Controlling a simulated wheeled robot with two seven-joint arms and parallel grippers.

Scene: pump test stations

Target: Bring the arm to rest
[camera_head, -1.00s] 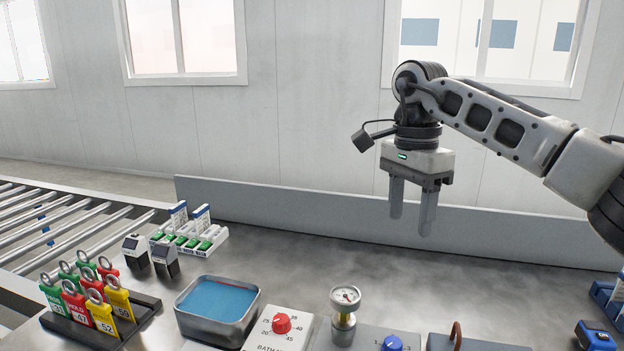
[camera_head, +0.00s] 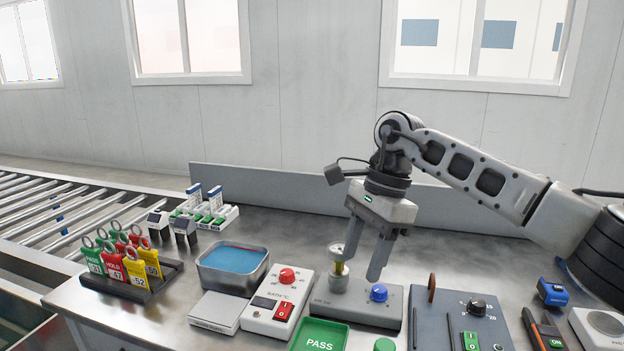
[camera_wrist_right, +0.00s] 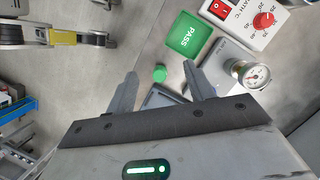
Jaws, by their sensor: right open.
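My right gripper (camera_head: 366,262) hangs fingers down over the bench, with its arm coming in from the right. Its two fingers are spread apart with nothing between them. In the head view they overlap the gauge (camera_head: 339,262) and the grey box with the blue knob (camera_head: 379,292); the exact gap to them is hard to tell. In the right wrist view the open fingers (camera_wrist_right: 160,88) show with a green cap (camera_wrist_right: 159,74) beyond them and the gauge dial (camera_wrist_right: 254,76) to the right. My left gripper is not in view.
A green PASS tray (camera_head: 319,335), a bath control box (camera_head: 279,300), a blue-filled basin (camera_head: 233,264) and a tag rack (camera_head: 130,278) stand on the bench. A panel with a black knob (camera_head: 477,305) is at the right. A roller conveyor (camera_head: 60,215) runs at the left.

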